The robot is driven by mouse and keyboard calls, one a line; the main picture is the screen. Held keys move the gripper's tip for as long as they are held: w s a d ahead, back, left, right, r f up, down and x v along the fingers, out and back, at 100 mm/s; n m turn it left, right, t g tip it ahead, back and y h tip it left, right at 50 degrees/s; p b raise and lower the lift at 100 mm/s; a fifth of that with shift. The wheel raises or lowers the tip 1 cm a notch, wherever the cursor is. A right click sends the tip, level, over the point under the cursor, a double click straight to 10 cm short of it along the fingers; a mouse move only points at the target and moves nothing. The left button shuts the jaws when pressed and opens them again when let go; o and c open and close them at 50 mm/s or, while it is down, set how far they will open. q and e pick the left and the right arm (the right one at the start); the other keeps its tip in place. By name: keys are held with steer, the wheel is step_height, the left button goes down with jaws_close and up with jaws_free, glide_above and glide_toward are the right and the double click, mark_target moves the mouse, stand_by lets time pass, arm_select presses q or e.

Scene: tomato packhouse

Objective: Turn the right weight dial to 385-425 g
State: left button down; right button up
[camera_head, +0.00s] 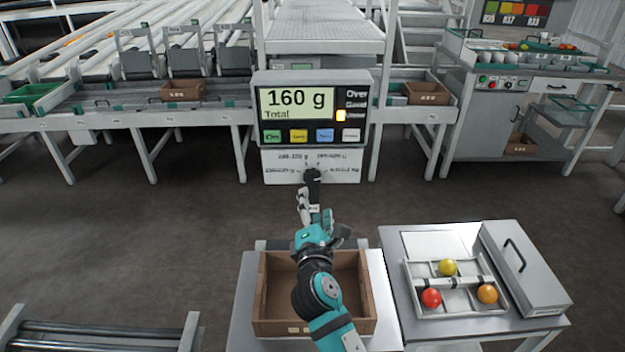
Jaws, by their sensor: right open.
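A weighing display (314,108) faces me and reads 160 g, with "Total" below the number. An amber light is lit beside the lowest word at its right. A pale panel (345,168) with small printed labels hangs under the display. My right gripper (312,175) is open and reaches up in front of the middle of this panel. It covers most of what is there; a dial cannot be clearly made out behind it, nor whether the fingers touch it. My left gripper is not in view.
A brown crate (262,325) stands on a table below my right arm. To its right, a tray (460,312) holds red, yellow and orange tomatoes beside a grey lidded box (525,270). A conveyor line (190,118) runs behind; open floor lies between.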

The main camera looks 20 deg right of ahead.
mark_target(313, 180)
steer(key=x, duration=0.9)
steer(key=shift+f, duration=0.1)
steer(key=c, duration=1.2)
steer(key=shift+o, duration=0.2)
